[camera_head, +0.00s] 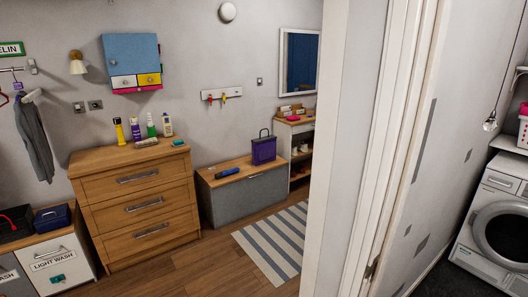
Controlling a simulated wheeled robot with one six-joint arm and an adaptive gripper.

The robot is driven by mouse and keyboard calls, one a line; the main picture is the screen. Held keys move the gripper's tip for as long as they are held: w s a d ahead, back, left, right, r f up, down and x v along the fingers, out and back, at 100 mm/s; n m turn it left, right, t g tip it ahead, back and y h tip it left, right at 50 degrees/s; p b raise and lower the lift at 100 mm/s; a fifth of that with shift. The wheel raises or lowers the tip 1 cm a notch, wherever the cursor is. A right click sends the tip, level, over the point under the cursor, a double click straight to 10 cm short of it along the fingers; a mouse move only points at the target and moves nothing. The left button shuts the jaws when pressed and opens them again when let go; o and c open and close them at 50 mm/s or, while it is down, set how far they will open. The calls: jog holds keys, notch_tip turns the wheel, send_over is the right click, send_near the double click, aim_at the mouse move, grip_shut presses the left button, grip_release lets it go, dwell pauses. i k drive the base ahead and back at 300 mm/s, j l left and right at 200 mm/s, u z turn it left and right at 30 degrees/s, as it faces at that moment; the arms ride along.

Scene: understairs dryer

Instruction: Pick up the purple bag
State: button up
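The purple bag (264,150) stands upright on the right part of a low wood-topped bench (208,179) against the back wall. It is a small boxy bag with a dark handle loop raised above it. A small blue object (229,172) and a pink item (221,166) lie on the bench to its left. My gripper is not in view.
A wooden chest of drawers (132,184) with bottles on top stands left of the bench. A striped rug (270,247) lies on the wood floor (203,268). A white door frame (330,150) stands in the right foreground. A washing machine (496,230) stands far right.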

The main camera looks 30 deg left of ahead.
aim_at(263, 150)
jog(key=i+j+u, duration=0.2)
jog(key=u, duration=0.2)
jog(key=i+j+u, duration=0.5)
jog(key=u, duration=0.25)
jog(key=i+u, duration=0.4)
jog(key=i+j+u, duration=0.3)
jog(key=i, duration=0.35)
jog(key=i+u, duration=0.3)
jog(key=i, duration=0.3)
jog(key=i+z, duration=0.75)
jog(key=i, duration=0.2)
jog(key=i+j+z, duration=0.35)
jog(key=i+l+z, duration=0.25)
jog(key=i+z, duration=0.25)
jog(key=i+l+z, duration=0.1)
jog(key=i+z, duration=0.65)
jog(key=z, duration=0.2)
jog(key=i+u, duration=0.1)
jog(key=i, duration=0.55)
jog(key=i+l+u, duration=0.1)
jog(key=i, duration=0.6)
jog(key=i+l+u, duration=0.15)
jog(key=i, duration=0.5)
